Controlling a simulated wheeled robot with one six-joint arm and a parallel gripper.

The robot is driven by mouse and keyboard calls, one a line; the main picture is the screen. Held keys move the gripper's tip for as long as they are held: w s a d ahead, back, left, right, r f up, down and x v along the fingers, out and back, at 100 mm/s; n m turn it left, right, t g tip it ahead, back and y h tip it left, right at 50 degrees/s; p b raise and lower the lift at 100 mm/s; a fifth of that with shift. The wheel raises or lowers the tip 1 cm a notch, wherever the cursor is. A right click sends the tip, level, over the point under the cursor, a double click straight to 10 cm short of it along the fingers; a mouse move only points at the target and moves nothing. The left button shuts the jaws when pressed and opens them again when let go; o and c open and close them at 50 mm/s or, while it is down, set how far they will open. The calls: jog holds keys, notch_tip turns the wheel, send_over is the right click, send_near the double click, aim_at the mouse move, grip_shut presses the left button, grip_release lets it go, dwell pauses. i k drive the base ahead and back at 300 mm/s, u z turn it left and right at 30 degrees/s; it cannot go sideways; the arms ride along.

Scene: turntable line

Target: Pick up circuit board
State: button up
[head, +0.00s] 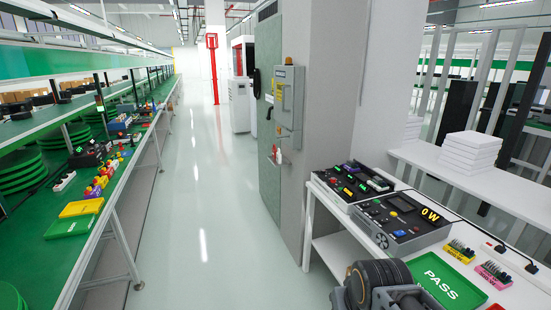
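I cannot clearly make out a circuit board in the head view. A green tray (447,283) marked PASS lies on the white bench at the lower right, and its visible surface looks bare. On the left bench, a yellow tray (82,208) overlaps a green tray (70,225) near the front edge, and no board can be told in them. Dark rounded parts of my arm show at the bottom, in front of the white bench. My gripper's fingertips do not show.
A test unit (402,220) reading "0 W" stands on the white bench (522,240), beside another control box (350,183). Yellow (459,252) and pink (493,275) tool holders are at the right. A grey cabinet (270,130) stands behind. The aisle floor (205,220) is clear.

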aim_at(350, 165)
jog(key=u, duration=0.5)
jog(key=i, duration=1.95)
jog(key=z, duration=0.75)
jog(key=i, duration=1.2)
jog(key=z, duration=0.95)
jog(key=i, duration=0.25)
jog(key=z, duration=0.2)
